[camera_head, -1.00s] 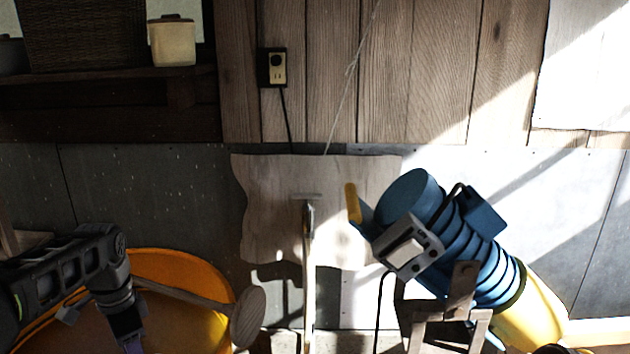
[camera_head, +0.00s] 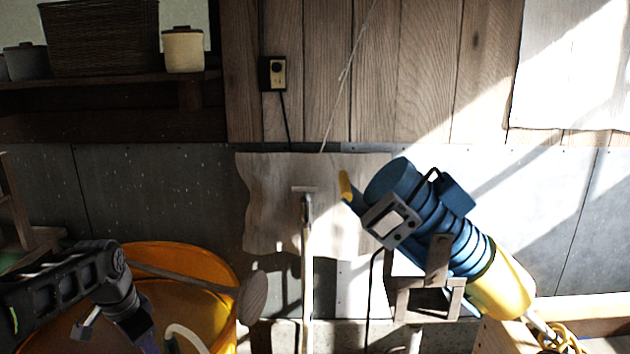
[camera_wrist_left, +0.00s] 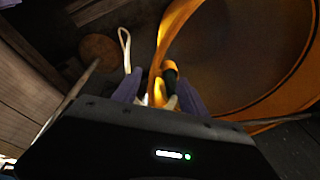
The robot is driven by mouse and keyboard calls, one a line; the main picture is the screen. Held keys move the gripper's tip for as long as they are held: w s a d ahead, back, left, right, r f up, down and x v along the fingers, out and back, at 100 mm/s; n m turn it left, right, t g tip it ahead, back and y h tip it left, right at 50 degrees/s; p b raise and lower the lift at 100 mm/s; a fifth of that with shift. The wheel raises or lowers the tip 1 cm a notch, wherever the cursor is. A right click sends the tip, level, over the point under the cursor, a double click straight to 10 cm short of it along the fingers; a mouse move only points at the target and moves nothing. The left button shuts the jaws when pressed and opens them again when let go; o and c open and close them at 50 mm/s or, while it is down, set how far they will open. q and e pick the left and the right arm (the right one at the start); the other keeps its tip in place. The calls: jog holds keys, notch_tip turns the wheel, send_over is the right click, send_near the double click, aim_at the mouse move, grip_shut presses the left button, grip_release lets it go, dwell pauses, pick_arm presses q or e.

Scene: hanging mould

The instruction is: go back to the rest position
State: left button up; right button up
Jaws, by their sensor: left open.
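My left gripper (camera_wrist_left: 158,88) shows in the left wrist view with its two purple fingers apart. In the head view my left arm comes in from the lower left, and its gripper (camera_head: 140,338) hangs down at the bottom edge, in front of the orange tub (camera_head: 190,255). The tub also shows in the left wrist view (camera_wrist_left: 283,105), its rim passing beyond the fingers. Something dark and yellow shows beyond the fingertips; I cannot tell whether it is between them. My right gripper is not in view.
A wooden pole with a round end (camera_head: 252,298) lies across the tub. A pale upright handle (camera_head: 307,260) stands at the centre. A blue and yellow ribbed machine (camera_head: 455,240) rests on a wooden stand (camera_head: 436,262) at right. A shelf (camera_head: 110,78) holds pots and a basket.

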pick_arm(q)
jog(key=w+d+f+n+t+h, duration=0.1)
jog(key=d+f+n, duration=0.2)
jog(key=d+f, duration=0.6)
jog(key=w+d+f+n+t+h, duration=0.1)
jog(key=d+f+n+t, duration=0.1)
jog(key=d+f, duration=0.65)
jog(key=s+d+f+n+g, duration=0.1)
jog(key=s+d+f, duration=0.3)
jog(key=s, duration=0.5)
jog(key=s+d+f+n+g+h, duration=0.1)
jog(key=s+d+f+g, duration=0.1)
jog(key=s+f, duration=0.7)
jog(key=s+d+f+n+g+h, duration=0.1)
jog(key=s+d+f, duration=0.4)
jog(key=s, duration=0.5)
jog(key=shift+d+f+g, duration=0.3)
jog(key=shift+f+g, duration=0.1)
jog(key=shift+f, duration=0.3)
jog(key=shift+w, duration=0.15)
